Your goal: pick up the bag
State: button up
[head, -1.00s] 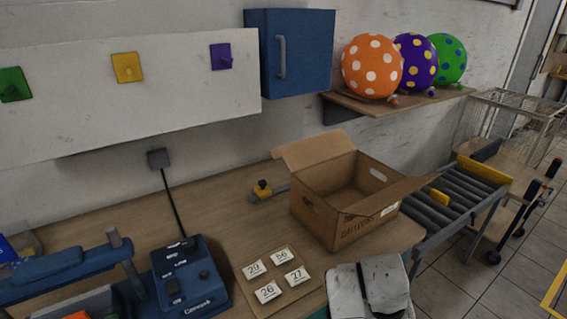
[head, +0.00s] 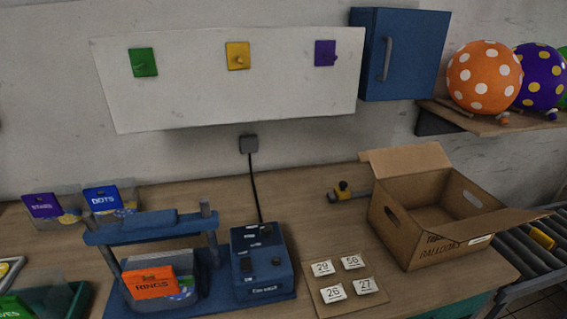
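No single thing is plainly marked as the bag. Several clear, bag-like packs with coloured label cards are in the head view. An orange RINGS pack (head: 155,283) stands in the blue press (head: 130,232). A purple pack (head: 43,206) and a blue DOTS pack (head: 104,199) stand behind it, to the left, near the wall. A green pack (head: 17,307), its label partly cut off, is at the lower left edge. My gripper is not in view.
An open cardboard box (head: 408,228) stands at the bench's right end, beside a roller conveyor (head: 532,262). A blue control box (head: 263,263) and a numbered card board (head: 327,304) are mid-bench. Balloons rest on a wall shelf (head: 470,122). A blue cabinet (head: 420,50) hangs above.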

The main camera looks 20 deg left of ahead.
aim_at(149, 282)
jog(key=u, duration=1.25)
jog(key=j, duration=0.2)
jog(key=u, duration=0.05)
